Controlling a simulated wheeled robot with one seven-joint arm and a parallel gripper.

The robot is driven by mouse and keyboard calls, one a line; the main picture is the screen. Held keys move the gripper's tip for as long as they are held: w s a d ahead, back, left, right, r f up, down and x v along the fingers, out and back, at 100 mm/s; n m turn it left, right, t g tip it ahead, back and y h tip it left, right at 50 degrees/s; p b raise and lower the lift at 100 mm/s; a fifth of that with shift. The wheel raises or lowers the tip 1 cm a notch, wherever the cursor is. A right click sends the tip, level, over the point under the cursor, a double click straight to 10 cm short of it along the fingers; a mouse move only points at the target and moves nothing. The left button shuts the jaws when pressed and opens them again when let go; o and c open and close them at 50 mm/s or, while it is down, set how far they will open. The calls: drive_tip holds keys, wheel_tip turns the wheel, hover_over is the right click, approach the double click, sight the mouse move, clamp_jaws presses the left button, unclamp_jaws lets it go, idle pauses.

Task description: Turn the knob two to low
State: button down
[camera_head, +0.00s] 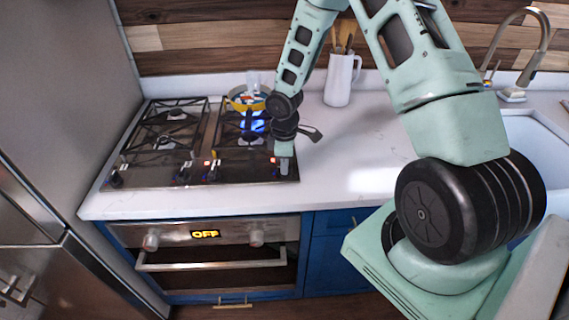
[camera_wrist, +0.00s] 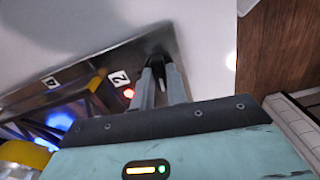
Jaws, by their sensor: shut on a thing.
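Knob two (camera_wrist: 157,57) is a dark knob at the front edge of the stove, beside the label "2" (camera_wrist: 120,78) in the wrist view. My gripper (camera_wrist: 161,74) has its two grey fingers closed on it, and they hide much of the knob, so its setting cannot be read. A red light (camera_wrist: 128,93) glows beside the label. In the head view my gripper (camera_head: 284,166) points down at the right front corner of the stove (camera_head: 150,178), and the knob is hidden behind it.
A blue flame (camera_head: 252,124) burns under a pan (camera_head: 235,99) with yellow on it at the back right burner. Other knobs (camera_head: 115,180) line the stove's front. A white jug (camera_head: 341,80) with utensils stands behind.

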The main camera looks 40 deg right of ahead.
drive_tip(key=m+b, duration=0.1)
drive_tip(key=m, duration=0.4)
drive_tip(key=shift+b, duration=0.4)
drive_tip(key=shift+m+b, duration=0.7)
drive_tip(key=shift+m, duration=1.6)
drive_tip(key=c, duration=1.4)
unclamp_jaws()
wheel_tip(320, 180, up, 18)
drive_tip(key=b, duration=0.2)
drive_tip(key=shift+f+b, duration=0.25)
drive_tip(key=shift+b, duration=0.1)
